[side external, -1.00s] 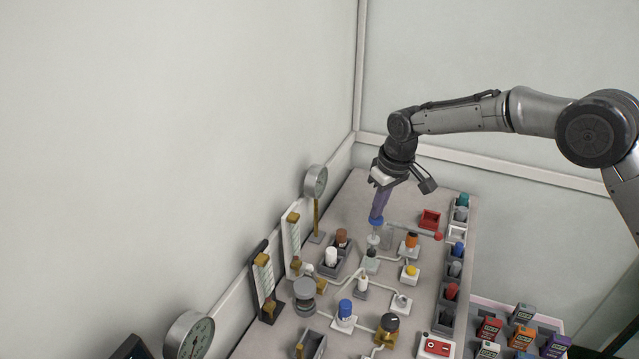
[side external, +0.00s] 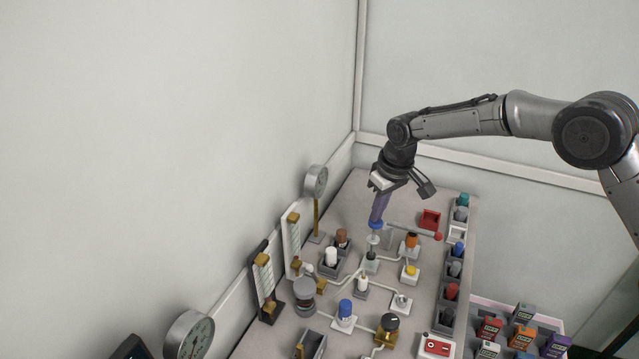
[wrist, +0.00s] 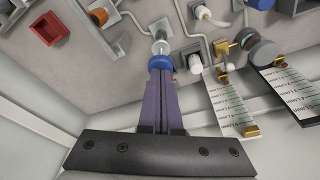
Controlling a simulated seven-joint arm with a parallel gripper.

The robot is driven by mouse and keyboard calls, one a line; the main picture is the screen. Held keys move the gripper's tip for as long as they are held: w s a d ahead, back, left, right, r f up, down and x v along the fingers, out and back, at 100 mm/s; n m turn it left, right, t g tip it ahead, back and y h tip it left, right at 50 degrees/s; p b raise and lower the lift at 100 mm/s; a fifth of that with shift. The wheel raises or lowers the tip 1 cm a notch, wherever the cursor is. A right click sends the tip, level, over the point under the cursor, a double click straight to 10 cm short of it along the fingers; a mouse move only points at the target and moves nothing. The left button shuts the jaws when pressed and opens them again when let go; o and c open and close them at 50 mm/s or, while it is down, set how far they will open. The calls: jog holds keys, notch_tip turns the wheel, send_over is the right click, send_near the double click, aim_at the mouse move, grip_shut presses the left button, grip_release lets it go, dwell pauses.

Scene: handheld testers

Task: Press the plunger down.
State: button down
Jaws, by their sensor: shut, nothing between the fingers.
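The plunger has a blue round cap (side external: 376,225) on a thin pale shaft with a disc (side external: 374,239), above a small grey base (side external: 370,262) on the bench. It stands roughly upright. My gripper (side external: 377,217) points down with its purple fingers shut, and its tips are at the cap. In the wrist view the fingertips (wrist: 160,72) meet the blue cap (wrist: 160,62), with the metal shaft and disc (wrist: 160,47) beyond it. The fingers cover part of the cap, so I cannot tell how firmly they touch.
White pipes link several fittings around the plunger. An orange-topped valve (side external: 411,240) is close on its right, and a white knob (side external: 331,257) and brown knob (side external: 341,237) are on its left. A red tray (side external: 430,219) lies behind right. Upright gauges line the wall.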

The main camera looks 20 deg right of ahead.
jog(key=shift+f, duration=0.3)
jog(key=shift+w+v, duration=0.25)
jog(key=shift+v, duration=0.95)
jog(key=shift+w+v, duration=0.25)
jog(key=shift+v, duration=0.95)
jog(key=shift+w+v, duration=0.25)
jog(key=shift+v, duration=0.9)
jog(key=shift+a+r, duration=0.2)
